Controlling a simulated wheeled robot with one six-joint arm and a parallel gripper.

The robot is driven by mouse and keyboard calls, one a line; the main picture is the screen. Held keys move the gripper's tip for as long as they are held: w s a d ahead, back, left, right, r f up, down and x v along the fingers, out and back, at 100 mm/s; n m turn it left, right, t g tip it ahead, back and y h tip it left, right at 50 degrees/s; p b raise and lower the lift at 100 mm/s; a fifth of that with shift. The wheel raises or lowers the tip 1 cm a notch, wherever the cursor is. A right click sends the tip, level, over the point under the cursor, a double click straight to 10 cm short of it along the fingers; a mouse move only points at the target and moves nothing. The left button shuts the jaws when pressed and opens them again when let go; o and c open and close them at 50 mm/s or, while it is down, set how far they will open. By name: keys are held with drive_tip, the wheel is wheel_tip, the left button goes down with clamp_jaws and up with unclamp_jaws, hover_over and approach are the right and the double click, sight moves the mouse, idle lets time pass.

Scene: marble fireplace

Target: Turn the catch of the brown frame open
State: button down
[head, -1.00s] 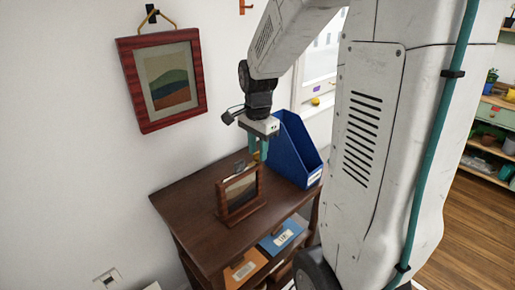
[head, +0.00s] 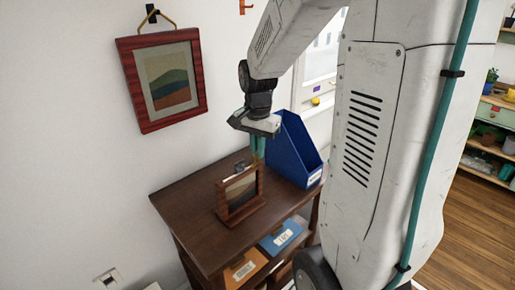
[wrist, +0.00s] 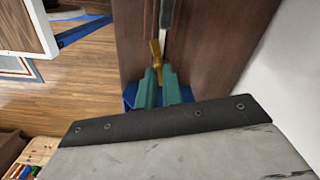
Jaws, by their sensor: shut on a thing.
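The small brown frame (head: 238,197) stands upright on the dark wooden cabinet, with its picture side facing the head camera. My gripper (head: 257,152) points down at the frame's far right upper corner. In the wrist view, the teal fingers of my gripper (wrist: 158,73) are shut on a brass catch (wrist: 156,49). The catch sticks out past the fingertips; its held end is hidden between them. In the head view the catch is mostly hidden, so I cannot tell its exact angle on the frame.
A blue file holder (head: 292,150) stands close behind and right of my gripper. A larger red-brown framed picture (head: 163,80) hangs on the wall. The cabinet top (head: 190,195) is bare left of the small frame. Labelled folders (head: 281,237) lie on the shelf below.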

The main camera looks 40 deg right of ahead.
drive_tip(key=n, duration=1.4)
idle(0.5)
drive_tip(key=c, duration=1.5)
unclamp_jaws()
drive_tip(key=shift+c, duration=0.2)
drive_tip(key=shift+r, duration=0.15)
wheel_tip(320, 180, up, 8)
drive_tip(key=shift+f, duration=0.2)
